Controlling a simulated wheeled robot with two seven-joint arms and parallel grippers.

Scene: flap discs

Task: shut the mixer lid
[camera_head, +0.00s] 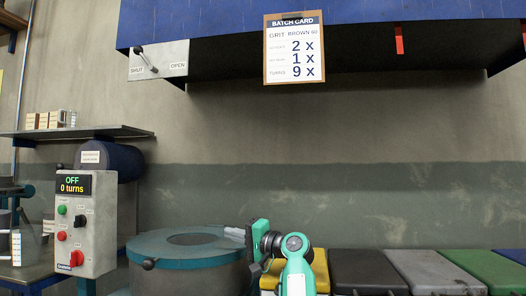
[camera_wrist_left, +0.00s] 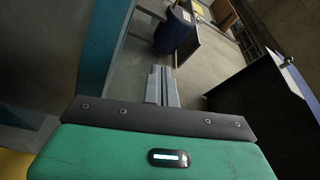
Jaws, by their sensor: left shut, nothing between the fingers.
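The mixer is a grey drum (camera_head: 190,278) low in the head view. Its teal lid (camera_head: 165,246) lies roughly flat across the drum top, with a dark oval in its middle and a dark knob (camera_head: 148,264) at its front left edge. My left gripper (camera_head: 232,232) is at the lid's right rim, fingers pointing left, shut and empty. I cannot tell whether it touches the lid. In the left wrist view the closed fingers (camera_wrist_left: 162,86) have nothing between them. My right gripper is not in view.
A control box (camera_head: 86,225) reading OFF, 0 turns stands left of the mixer. A blue hood (camera_head: 220,22) with a SHUT/OPEN lever (camera_head: 147,58) and batch card (camera_head: 294,48) hangs above. Coloured cases, including a black one (camera_head: 367,270), line the right. A dark blue cylinder (camera_head: 110,160) is behind.

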